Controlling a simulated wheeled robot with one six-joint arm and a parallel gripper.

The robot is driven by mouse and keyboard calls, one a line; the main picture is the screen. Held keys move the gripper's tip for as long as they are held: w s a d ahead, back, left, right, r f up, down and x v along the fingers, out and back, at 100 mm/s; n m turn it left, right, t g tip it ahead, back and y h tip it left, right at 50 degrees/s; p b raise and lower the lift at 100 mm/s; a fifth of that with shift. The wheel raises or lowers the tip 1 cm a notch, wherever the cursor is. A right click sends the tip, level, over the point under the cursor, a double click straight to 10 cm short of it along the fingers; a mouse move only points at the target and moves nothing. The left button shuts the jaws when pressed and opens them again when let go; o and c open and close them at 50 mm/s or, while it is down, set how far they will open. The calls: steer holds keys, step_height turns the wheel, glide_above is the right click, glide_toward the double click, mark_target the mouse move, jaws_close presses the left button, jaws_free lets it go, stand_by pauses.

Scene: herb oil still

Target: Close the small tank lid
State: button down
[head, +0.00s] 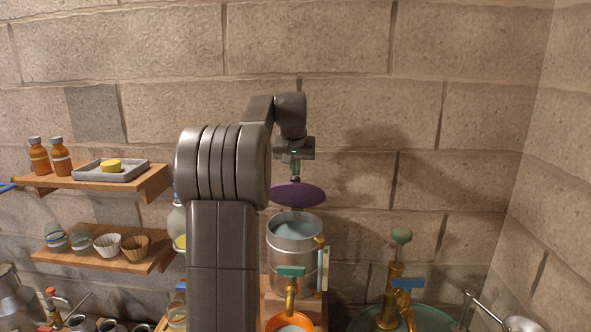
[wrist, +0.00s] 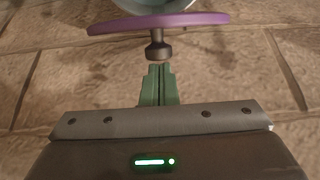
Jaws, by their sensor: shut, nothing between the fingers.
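The small tank (head: 291,258) is a grey metal cylinder with pale blue liquid showing inside its open top. Its purple round lid (head: 305,196) is raised above the back of the rim, clear of the opening. The lid's dark knob points up toward my gripper (head: 295,172). In the wrist view the lid (wrist: 200,20) shows nearly edge-on, with the knob (wrist: 158,50) just beyond the green fingertips of my gripper (wrist: 159,70). The fingers are shut with nothing between them. Part of the tank's rim shows behind the lid.
A brass tap with a green handle (head: 291,271) is at the tank's front, above an orange bowl (head: 289,322). Another brass tap (head: 392,290) stands at the right. Wooden shelves with bottles and cups are at the left. The stone wall (head: 450,130) is behind.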

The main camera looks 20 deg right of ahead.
steer(key=shift+s+a+f+t+h+b, duration=0.15)
steer(key=shift+s+a+f+t+b, duration=0.3)
steer(key=shift+b, duration=1.2)
steer(key=shift+s+a+f+t+h+b, duration=0.1)
steer(key=shift+s+f+t+h+b, duration=0.4)
steer(key=shift+b, duration=1.2)
steer(key=shift+s+a+f+t+y+b, duration=0.25)
steer(key=shift+s+f+b, duration=0.5)
steer(key=shift+b, duration=0.9)
steer(key=s+a+f+t+h+b, duration=0.1)
steer(key=f+b, duration=0.1)
steer(key=b, duration=0.4)
steer(key=s+f+t+h+b, duration=0.1)
steer(key=s+f+t+b, duration=0.1)
steer(key=b, duration=0.4)
steer(key=s+a+f+t+b, duration=0.1)
steer(key=s+f+t+b, duration=0.1)
steer(key=b, duration=0.4)
steer(key=shift+a+f+h, duration=0.3)
steer(key=shift+f+h, duration=0.1)
steer(key=shift+s+a+f+b, duration=0.1)
steer(key=shift+s+f+b, duration=0.15)
steer(key=shift+f+b, duration=0.55)
step_height(320, 180, up, 5)
steer(key=p, duration=0.4)
steer(key=f+v, duration=0.1)
steer(key=v, duration=0.9)
steer(key=shift+s+f, duration=0.2)
steer(key=shift+s, duration=0.05)
steer(key=shift+w, duration=0.1)
